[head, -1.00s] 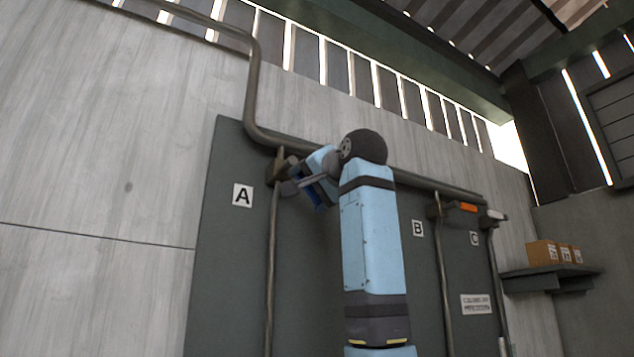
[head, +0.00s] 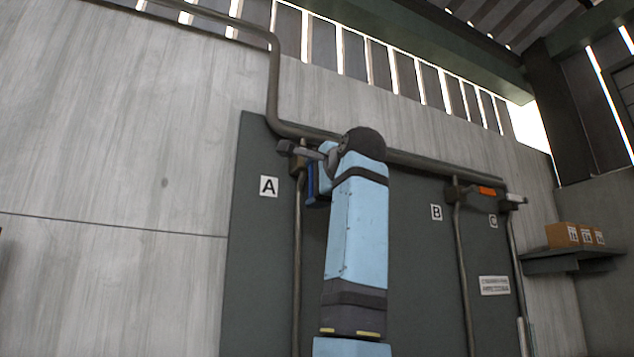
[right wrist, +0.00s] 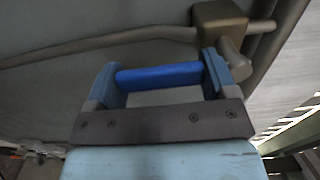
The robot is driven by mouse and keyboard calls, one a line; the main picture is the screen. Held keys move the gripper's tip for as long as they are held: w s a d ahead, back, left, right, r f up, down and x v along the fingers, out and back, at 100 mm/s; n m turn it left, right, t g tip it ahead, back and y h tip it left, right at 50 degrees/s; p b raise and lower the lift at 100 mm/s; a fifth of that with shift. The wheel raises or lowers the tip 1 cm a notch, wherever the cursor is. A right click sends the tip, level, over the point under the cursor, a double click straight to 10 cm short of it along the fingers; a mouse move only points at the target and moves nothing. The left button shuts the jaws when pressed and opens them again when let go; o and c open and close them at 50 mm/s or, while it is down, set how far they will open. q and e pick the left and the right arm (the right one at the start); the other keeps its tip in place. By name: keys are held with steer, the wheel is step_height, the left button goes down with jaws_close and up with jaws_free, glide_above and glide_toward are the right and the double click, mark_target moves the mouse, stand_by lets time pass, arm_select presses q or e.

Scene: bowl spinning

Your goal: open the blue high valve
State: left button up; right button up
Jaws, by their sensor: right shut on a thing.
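The blue valve handle (head: 311,183) is by label A, high on the dark grey panel, next to its brass-coloured valve body (head: 298,166). In the right wrist view the blue handle (right wrist: 160,76) lies crosswise between the two fingers of my right gripper (right wrist: 160,84), which is shut on it. The valve body (right wrist: 220,22) and its pipe are just beyond, at the upper right. In the head view my right arm hides part of the panel, and the gripper (head: 318,178) is partly hidden. My left gripper is not in view.
Valve B has an orange handle (head: 487,191) and valve C a white one (head: 516,199), farther right on the panel (head: 255,240). A thick grey pipe (head: 430,160) runs along the top. A shelf (head: 570,260) with small boxes stands at the right.

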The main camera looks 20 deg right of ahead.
steer(key=shift+a, duration=0.1)
stand_by(0.4)
steer(key=o, duration=1.2)
steer(key=shift+s, duration=0.15)
steer(key=s+b, duration=0.4)
steer(key=s, duration=0.9)
steer(key=shift+s+d, duration=0.3)
steer(key=shift+s, duration=0.05)
